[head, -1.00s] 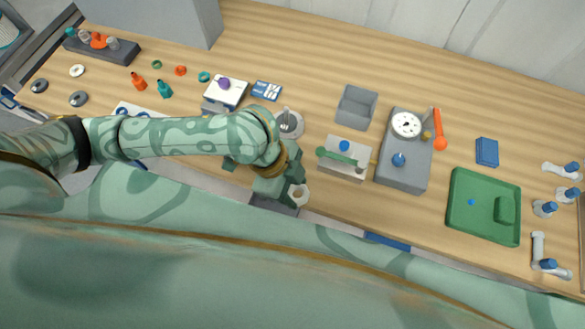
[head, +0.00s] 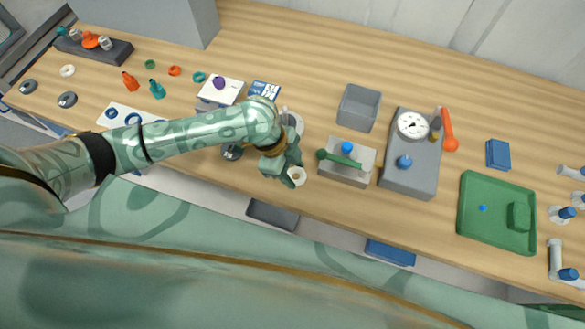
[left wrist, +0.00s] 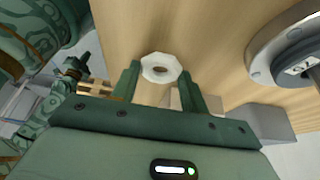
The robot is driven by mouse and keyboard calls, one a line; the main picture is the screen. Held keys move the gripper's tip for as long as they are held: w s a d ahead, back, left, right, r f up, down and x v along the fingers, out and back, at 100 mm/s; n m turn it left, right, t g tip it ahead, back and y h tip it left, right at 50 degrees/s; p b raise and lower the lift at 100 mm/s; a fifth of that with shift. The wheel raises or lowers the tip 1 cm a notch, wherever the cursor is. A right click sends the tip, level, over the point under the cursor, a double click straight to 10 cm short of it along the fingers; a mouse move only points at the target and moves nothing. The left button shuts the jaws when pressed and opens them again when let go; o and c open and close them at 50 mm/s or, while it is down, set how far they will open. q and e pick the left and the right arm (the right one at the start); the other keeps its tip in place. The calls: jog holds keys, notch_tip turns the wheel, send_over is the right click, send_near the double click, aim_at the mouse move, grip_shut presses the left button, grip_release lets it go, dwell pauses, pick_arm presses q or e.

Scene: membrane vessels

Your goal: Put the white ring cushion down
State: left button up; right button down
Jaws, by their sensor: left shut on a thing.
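The white ring cushion (head: 298,175) is a small pale ring with a hole in its middle. In the left wrist view the ring (left wrist: 162,68) sits between the two green fingertips, with wood surface behind it. My right gripper does not show.
A round metal flange (left wrist: 290,55) stands close to the right in the wrist view. A grey open box (head: 359,107) stands behind. Another white ring (head: 67,71) lies far left.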

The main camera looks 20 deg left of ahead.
pick_arm(q)
jog(key=o, duration=1)
jog(key=shift+f, duration=0.1)
jog(key=shift+c, duration=0.2)
jog(key=p+v, duration=0.3)
jog(key=v, duration=0.9)
jog(key=shift+s, duration=0.1)
